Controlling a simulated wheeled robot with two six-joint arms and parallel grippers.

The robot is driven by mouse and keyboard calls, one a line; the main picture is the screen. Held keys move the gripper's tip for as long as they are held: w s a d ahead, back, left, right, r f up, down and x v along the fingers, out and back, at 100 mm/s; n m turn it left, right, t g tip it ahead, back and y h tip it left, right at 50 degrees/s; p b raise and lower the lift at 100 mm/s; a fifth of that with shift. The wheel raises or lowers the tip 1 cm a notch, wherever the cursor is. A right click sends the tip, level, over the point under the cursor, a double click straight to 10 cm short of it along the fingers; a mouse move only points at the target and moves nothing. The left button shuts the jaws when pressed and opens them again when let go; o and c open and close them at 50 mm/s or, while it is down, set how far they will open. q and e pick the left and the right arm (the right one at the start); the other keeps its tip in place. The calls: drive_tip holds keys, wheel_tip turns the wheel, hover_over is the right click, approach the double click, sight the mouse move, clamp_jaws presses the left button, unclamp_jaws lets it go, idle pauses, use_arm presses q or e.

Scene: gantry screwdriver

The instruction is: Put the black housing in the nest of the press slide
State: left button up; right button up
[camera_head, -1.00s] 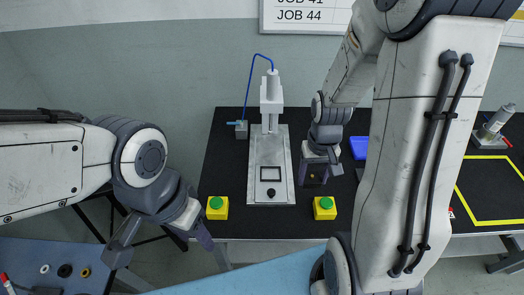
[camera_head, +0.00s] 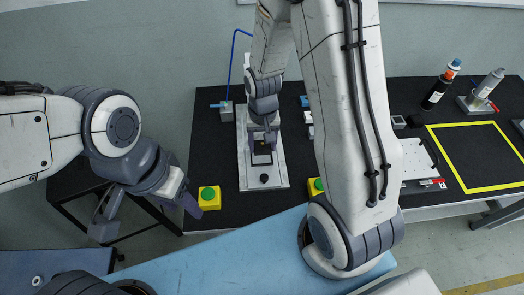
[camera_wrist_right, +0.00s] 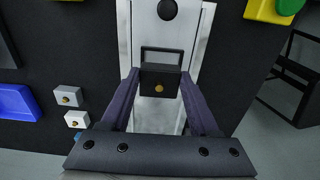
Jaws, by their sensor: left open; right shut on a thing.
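In the head view, my right gripper (camera_head: 263,140) hangs over the press slide's grey plate (camera_head: 245,178), and the arm hides most of the press column. The nest (camera_wrist_right: 176,53), a dark rectangular frame, lies just beyond the housing in the right wrist view. The housing overlaps its near part, and I cannot tell whether they touch. My left gripper (camera_head: 150,217) is open and empty, left of the black table.
A green button on a yellow box (camera_head: 209,198) stands left of the plate; another (camera_head: 316,186) is partly hidden by my right arm. A blue bin (camera_wrist_right: 15,102) and small grey blocks (camera_wrist_right: 68,95) lie beside the press. A yellow-outlined area (camera_head: 480,155) is at right.

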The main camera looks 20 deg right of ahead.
sight(262, 147)
drive_tip(key=shift+a+f, duration=0.15)
drive_tip(key=shift+f, duration=1.9)
